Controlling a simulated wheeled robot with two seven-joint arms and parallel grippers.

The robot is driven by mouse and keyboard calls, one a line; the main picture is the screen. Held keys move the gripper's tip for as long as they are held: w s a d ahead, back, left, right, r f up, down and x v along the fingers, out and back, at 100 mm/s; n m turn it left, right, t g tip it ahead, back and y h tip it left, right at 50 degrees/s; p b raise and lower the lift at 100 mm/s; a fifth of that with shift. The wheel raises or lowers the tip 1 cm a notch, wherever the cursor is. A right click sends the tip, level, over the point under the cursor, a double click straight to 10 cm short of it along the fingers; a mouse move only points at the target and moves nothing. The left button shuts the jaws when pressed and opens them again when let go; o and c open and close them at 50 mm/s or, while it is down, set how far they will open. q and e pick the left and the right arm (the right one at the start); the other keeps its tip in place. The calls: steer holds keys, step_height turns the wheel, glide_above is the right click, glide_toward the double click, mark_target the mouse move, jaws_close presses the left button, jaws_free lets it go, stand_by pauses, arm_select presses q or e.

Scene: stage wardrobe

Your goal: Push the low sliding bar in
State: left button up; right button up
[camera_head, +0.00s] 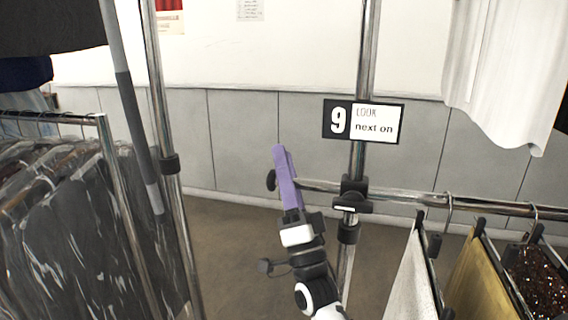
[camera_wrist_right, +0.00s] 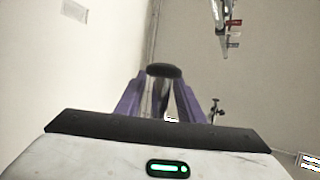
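The low sliding bar (camera_head: 456,203) is a chrome rail running level from the right edge through a black clamp (camera_head: 353,194) on an upright pole. Its left end has a black round cap (camera_head: 271,180), which also shows in the right wrist view (camera_wrist_right: 164,71). My right gripper (camera_head: 284,164) has purple fingers that overlap in the head view and lie across the bar just right of the cap. In the wrist view its two fingers (camera_wrist_right: 160,95) stand apart, one on each side of the bar, near the cap. Whether they touch the bar is unclear. My left gripper is out of view.
Hangers with white, gold and dark sequined garments (camera_head: 541,279) hang from the bar at right. A number 9 sign (camera_head: 362,121) is on the pole. A rack of plastic-covered clothes (camera_head: 77,225) stands at left. Floor (camera_head: 235,245) is bare between the racks.

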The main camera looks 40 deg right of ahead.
steer(key=b+v, duration=0.2)
steer(key=v, duration=0.8)
